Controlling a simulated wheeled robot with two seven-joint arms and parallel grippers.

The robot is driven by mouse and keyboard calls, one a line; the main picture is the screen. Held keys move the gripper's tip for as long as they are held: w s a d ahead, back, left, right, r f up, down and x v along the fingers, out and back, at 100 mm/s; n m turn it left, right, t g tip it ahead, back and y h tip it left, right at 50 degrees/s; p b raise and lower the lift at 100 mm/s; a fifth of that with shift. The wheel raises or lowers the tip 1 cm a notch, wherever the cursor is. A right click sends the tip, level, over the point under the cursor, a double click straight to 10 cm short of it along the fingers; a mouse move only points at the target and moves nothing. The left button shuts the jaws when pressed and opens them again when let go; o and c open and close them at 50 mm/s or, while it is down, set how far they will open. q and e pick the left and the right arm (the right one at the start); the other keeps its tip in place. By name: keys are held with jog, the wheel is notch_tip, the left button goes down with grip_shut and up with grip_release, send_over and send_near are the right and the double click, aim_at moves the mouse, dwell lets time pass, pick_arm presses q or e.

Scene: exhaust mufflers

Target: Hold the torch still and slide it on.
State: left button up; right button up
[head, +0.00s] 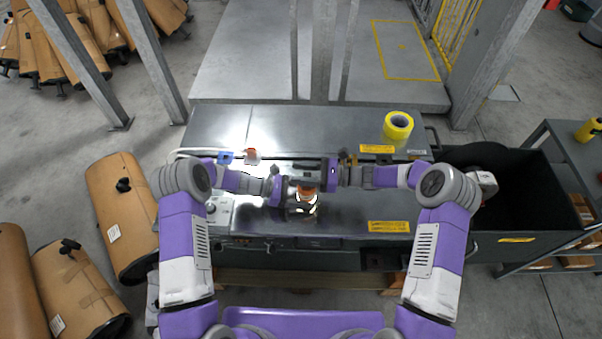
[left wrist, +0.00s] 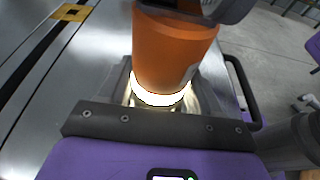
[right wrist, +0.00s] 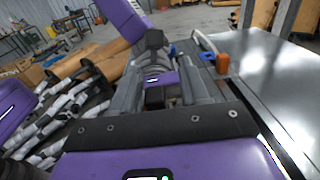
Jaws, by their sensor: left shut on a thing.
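The torch (head: 307,188) has an orange body and stands upright over the bench. Its lower end glows bright white, seen closely in the left wrist view (left wrist: 165,55). My left gripper (head: 289,191) is shut around the torch, with a finger on each side. My right gripper (head: 319,179) comes in from the right at the torch's dark top. In the right wrist view its fingers (right wrist: 163,92) stand apart, with dark parts between them. Whether they touch the torch's switch is hidden.

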jog(key=d, duration=1.2)
jog(key=shift+s, duration=0.3)
pick_arm(q)
jog(key=o, duration=0.9)
jog(key=shift+c, duration=0.2)
